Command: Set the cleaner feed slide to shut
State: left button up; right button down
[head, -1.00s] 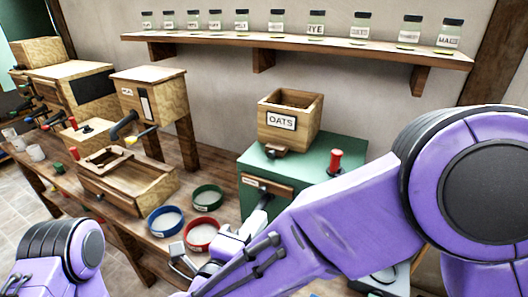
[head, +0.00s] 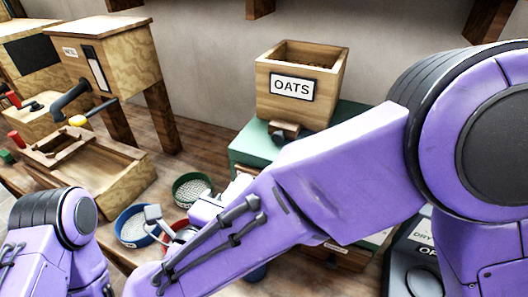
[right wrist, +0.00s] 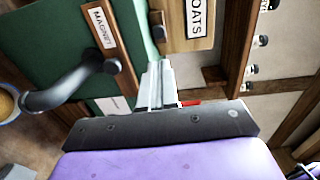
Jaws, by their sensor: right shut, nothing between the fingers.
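The OATS hopper (head: 300,85) stands on the green cleaner body (head: 250,145). A small wooden slide with a dark knob (head: 285,131) sticks out at the front under the hopper; it also shows in the right wrist view (right wrist: 157,24). My right gripper (head: 238,186) is low in front of the green body, partly hidden by my forearm. In the right wrist view its fingers (right wrist: 157,70) are together and empty, pointing toward the slide. I cannot tell whether they touch it. My left arm shows at the lower left, but its gripper is out of view.
A wooden strip labelled MAGNET (right wrist: 112,45) and a grey spout (right wrist: 65,88) are on the green face. My right arm hides much of the cleaner.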

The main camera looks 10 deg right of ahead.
aim_at(277, 137)
jog(key=p+x, duration=0.5)
jog(key=x, duration=0.8)
jog(key=shift+w+d, duration=0.2)
jog(key=shift+w, duration=0.05)
jog(key=shift+w+d+p, duration=0.15)
jog(key=shift+w+p, duration=0.1)
jog(key=shift+p, duration=0.05)
jog(key=shift+f, duration=0.1)
jog(key=shift+b+x, duration=0.45)
jog(key=shift+x, duration=0.7)
jog(key=shift+w+d, duration=0.15)
jog(key=shift+r, duration=0.25)
